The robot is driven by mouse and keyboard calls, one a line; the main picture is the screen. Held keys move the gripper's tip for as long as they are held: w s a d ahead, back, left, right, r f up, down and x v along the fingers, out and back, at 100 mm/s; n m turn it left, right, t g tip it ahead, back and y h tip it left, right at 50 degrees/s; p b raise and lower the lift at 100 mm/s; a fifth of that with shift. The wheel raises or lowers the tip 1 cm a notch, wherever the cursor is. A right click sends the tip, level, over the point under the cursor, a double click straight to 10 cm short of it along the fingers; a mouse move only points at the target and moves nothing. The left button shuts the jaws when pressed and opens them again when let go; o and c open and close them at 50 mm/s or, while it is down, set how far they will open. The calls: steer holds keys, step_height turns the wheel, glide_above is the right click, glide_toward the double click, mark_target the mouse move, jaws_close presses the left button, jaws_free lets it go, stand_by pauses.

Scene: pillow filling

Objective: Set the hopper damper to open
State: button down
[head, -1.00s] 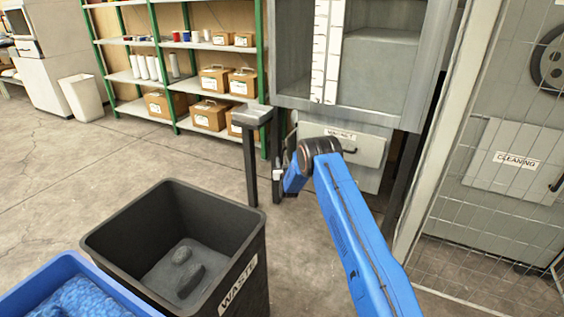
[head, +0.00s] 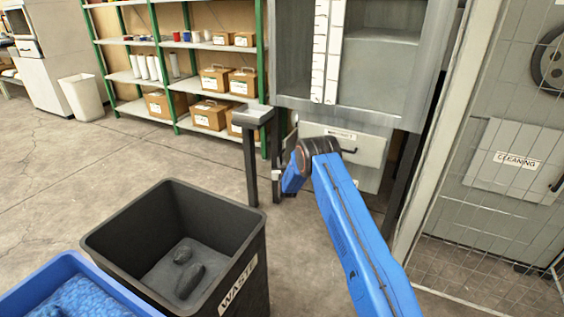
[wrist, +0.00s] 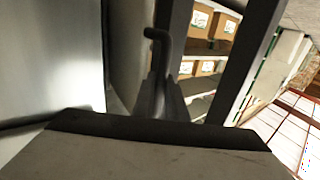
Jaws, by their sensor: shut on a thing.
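The hopper (head: 345,113) is a grey metal cabinet with a window and a white level scale (head: 328,60), at the upper middle of the head view. In the wrist view, a dark rod with a bent end (wrist: 158,38), which looks like the damper lever, stands up between the fingers of my gripper (wrist: 163,88). The gripper is shut on this lever, beside a pale metal wall (wrist: 55,60). In the head view my blue arm reaches to the hopper's lower left side, and the arm hides the fingers and most of the lever. I cannot read the damper's position.
A labelled drawer or panel (head: 365,150) sits under the hopper, behind my arm. A grey post with a small tray (head: 252,115) stands just left of my wrist. A black waste bin (head: 240,285) and a blue bin (head: 25,290) stand in front. A mesh fence (head: 500,215) is at right.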

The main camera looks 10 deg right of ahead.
steer(key=s+a, duration=1.2)
steer(key=s, duration=0.5)
steer(key=shift+a+f, duration=0.1)
steer(key=c, duration=1.8)
jaws_free()
steer(key=shift+o, duration=0.2)
steer(key=s, duration=1.2)
steer(key=shift+a, duration=0.3)
